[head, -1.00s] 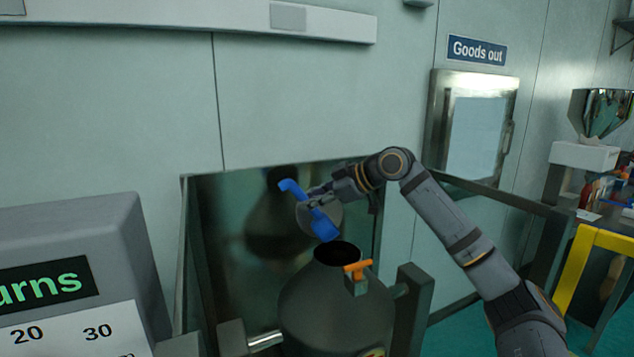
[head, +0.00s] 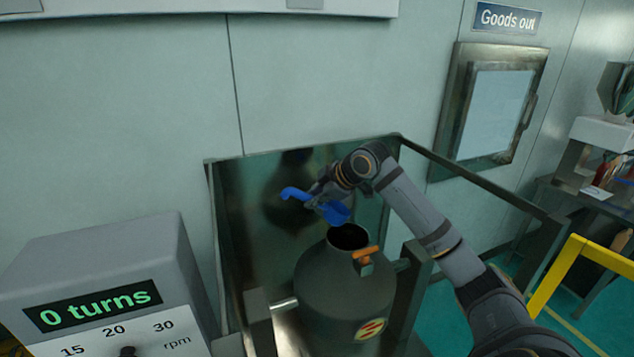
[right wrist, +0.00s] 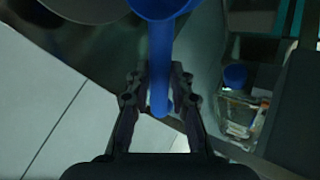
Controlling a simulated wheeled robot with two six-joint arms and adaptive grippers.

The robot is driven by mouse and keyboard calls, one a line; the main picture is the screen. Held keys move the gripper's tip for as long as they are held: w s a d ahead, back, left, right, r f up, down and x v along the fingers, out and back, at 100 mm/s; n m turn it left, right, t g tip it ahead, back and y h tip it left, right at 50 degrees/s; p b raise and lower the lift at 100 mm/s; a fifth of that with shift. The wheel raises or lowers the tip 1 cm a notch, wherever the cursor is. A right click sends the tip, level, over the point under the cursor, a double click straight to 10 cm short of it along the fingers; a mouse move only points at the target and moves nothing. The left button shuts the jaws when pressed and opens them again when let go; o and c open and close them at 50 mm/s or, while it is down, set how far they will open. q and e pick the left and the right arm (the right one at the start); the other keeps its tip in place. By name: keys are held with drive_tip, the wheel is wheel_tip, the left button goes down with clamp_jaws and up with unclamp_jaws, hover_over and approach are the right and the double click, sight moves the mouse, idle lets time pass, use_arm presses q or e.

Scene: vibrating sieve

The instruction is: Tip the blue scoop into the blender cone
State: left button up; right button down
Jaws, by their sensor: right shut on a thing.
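My right gripper (head: 318,199) is shut on the handle of the blue scoop (head: 336,213). In the head view it holds the scoop just above the open mouth of the dark grey blender cone (head: 340,290), with the handle end out to the left and the bowl at the right. In the right wrist view the handle of the scoop (right wrist: 161,60) runs between the two fingers (right wrist: 160,88), and the bowl is cut off at the top edge. What the bowl holds is hidden. My left gripper is not in view.
An orange-handled clamp (head: 366,254) sits at the cone's rim. Dark metal panels and posts (head: 227,240) frame the cone. A grey control box (head: 110,270) reading "0 turns" stands at the left. A yellow rail (head: 560,275) is at the right.

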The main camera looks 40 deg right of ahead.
drive_tip(key=f+g+h+p, duration=0.1)
drive_tip(key=a+f+n+g+h+p, duration=0.1)
drive_tip(key=h+p, duration=0.1)
drive_tip(key=w+a+f+n+h+p, duration=0.1)
drive_tip(key=p, duration=0.1)
drive_tip(key=shift+f+g+h, duration=0.35)
drive_tip(key=shift+g+h, duration=0.05)
drive_tip(key=shift+s, duration=0.1)
idle(0.5)
